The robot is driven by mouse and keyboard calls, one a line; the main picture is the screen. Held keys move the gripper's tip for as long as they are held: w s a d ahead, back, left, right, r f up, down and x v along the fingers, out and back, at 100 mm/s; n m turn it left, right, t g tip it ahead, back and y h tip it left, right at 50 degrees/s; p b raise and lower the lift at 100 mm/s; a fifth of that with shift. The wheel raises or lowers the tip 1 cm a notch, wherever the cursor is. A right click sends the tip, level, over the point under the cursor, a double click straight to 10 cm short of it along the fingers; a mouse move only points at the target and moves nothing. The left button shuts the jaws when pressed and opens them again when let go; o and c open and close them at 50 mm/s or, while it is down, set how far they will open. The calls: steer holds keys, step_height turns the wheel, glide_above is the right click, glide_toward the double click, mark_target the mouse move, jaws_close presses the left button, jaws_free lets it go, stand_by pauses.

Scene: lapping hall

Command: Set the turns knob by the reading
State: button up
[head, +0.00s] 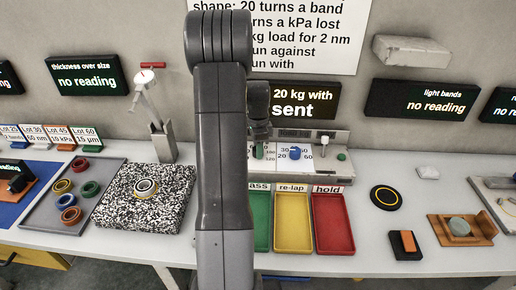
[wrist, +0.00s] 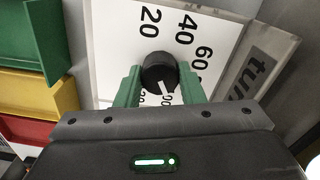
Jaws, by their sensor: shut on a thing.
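The turns knob (wrist: 158,72) is round and black, on a white dial plate (wrist: 112,45) with 20, 40 and 60 printed around it. Its white mark points down in the wrist view, toward figures partly hidden by my gripper. The side label (wrist: 262,68) shows only "tur". My gripper (wrist: 157,84) has its green fingers shut on the knob, one on each side. In the head view my gripper (head: 259,150) is at the left dial of the control panel (head: 338,137); my arm hides part of it. The display (head: 310,100) reads "20 kg with" and "sent", its left part hidden.
Green (head: 262,222), yellow (head: 292,222) and red (head: 334,222) trays stand in front of the panel. A speckled block (head: 115,212) holds a ringed piece at left.

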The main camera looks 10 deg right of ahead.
steer(key=shift+r+m, duration=0.1)
steer(key=shift+m, duration=0.5)
steer(key=shift+w, duration=0.1)
steer(key=o, duration=1)
step_height(320, 180, up, 14)
steer(key=shift+f, duration=0.2)
